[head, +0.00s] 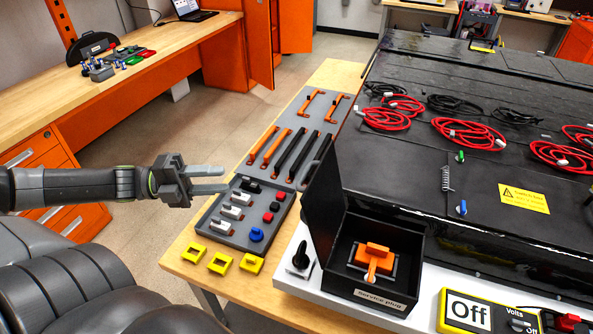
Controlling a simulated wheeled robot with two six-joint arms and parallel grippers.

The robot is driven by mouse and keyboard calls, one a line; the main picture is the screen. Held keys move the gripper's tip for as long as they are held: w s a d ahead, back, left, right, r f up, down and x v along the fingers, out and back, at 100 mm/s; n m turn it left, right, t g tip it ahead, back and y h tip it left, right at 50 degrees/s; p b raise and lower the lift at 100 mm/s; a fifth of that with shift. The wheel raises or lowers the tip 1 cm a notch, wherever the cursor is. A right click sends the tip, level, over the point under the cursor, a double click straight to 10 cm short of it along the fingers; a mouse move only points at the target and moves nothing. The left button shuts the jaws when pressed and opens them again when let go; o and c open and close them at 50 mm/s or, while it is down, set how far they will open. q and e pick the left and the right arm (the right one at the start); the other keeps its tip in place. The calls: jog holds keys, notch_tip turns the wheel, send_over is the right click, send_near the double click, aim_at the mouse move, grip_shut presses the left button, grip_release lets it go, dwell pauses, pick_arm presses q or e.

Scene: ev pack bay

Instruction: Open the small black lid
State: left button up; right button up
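The service plug box (405,240) is a small black box on the front of the big black battery pack. It is open at the top, with an orange service plug (374,257) visible inside. A black panel (322,190) that looks like the small lid stands raised at the box's left side. My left gripper (222,179) comes in from the left, open and empty, its two fingers pointing right. It is above the left edge of the grey tool tray, apart from and left of the raised panel. My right gripper is not in view.
A grey tray (210,228) holds connectors and caps, with yellow clips (220,263) in front. Insulated tools lie behind it. A black knob (301,256) stands left of the box. A yellow meter (482,310) lies front right. Red cables (386,118) lie on the pack.

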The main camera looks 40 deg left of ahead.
pick_arm(q)
jog(key=b, duration=0.3)
send_near(302, 177)
jog(key=b+x, duration=0.2)
jog(key=x, duration=0.1)
jog(key=f+b+x, duration=0.1)
jog(key=b+x, duration=0.1)
jog(key=shift+w, duration=0.5)
jog(key=shift+b+x, duration=0.75)
jog(key=shift+x, duration=0.15)
jog(key=shift+w+d+r, duration=0.2)
jog(key=shift+w, duration=0.05)
grip_shut()
